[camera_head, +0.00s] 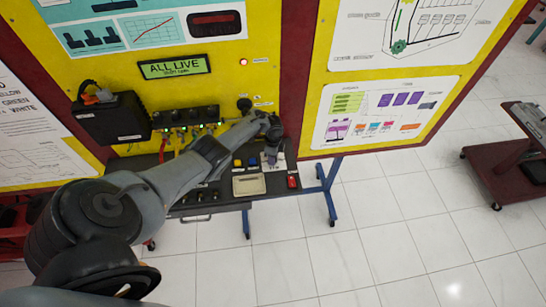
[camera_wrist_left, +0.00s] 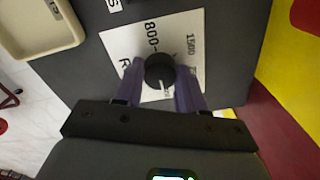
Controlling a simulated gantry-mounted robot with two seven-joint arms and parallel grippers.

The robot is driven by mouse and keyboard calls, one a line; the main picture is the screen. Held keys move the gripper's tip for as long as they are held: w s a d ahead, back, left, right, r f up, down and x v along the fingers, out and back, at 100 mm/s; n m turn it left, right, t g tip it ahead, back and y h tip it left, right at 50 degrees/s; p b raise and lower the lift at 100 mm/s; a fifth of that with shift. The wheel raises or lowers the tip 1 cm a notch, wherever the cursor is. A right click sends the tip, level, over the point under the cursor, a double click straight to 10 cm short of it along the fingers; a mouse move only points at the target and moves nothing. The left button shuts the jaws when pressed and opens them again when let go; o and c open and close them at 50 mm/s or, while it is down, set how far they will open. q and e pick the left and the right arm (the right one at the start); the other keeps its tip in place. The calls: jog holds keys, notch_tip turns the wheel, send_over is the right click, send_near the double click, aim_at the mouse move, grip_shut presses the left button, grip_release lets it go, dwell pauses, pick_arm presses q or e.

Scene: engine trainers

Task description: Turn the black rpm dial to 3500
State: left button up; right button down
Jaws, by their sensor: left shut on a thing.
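The black rpm dial (camera_wrist_left: 159,70) is a round knob on a white printed plate (camera_wrist_left: 118,42) in the left wrist view. The plate shows "800" and "1500", with the rest partly hidden. A light pointer mark shows on the dial's side toward my gripper. My left gripper (camera_wrist_left: 160,84) is shut on the dial, with one purple finger on each side of it. In the head view my left gripper (camera_head: 272,140) reaches down at the right end of the dark control shelf, and the dial is hidden there. My right gripper is not in view.
The yellow trainer panel (camera_head: 285,40) rises behind the shelf, with a display reading "ALL LIVE" (camera_head: 175,67). A beige tray (camera_head: 248,185) and a red switch (camera_head: 292,182) are close to my gripper. Open tiled floor (camera_head: 380,230) lies to the right.

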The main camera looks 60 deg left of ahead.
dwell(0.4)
pick_arm(q)
jog(key=o, duration=1.1)
jog(key=shift+c, duration=0.2)
jog(key=shift+r, duration=0.1)
notch_tip(320, 180, up, 11)
jog(key=p, duration=0.4)
jog(key=shift+f, duration=0.2)
